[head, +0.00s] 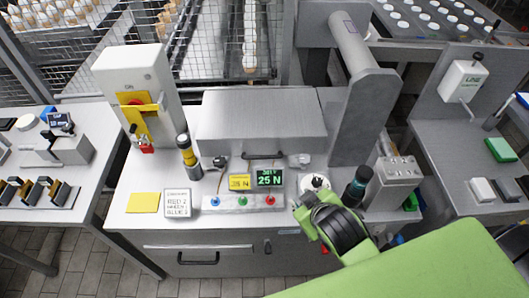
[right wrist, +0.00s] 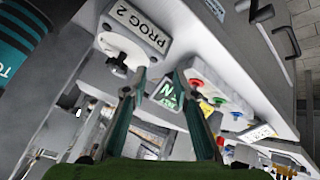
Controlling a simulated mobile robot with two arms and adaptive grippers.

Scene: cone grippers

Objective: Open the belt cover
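The belt cover (head: 262,120) is a grey metal box lid at the middle of the bench, and it looks shut. Its black handle (head: 262,156) is on the front face, facing me. My right gripper (head: 303,212) is at the front right of the bench, beside the button panel and the white dial, right of and nearer than the handle. In the right wrist view the two fingers (right wrist: 161,76) are apart with nothing between them. The cover handle cannot be made out clearly in that view. My left gripper is not in view.
The button panel (head: 240,202) sits before the cover, with a green display (head: 269,178) behind it. A dial (head: 315,182), dark bottle (head: 356,187) and metal block (head: 394,182) are at right. A grey post (head: 362,115) stands beside the cover. A yellow-black cylinder (head: 188,155) stands left.

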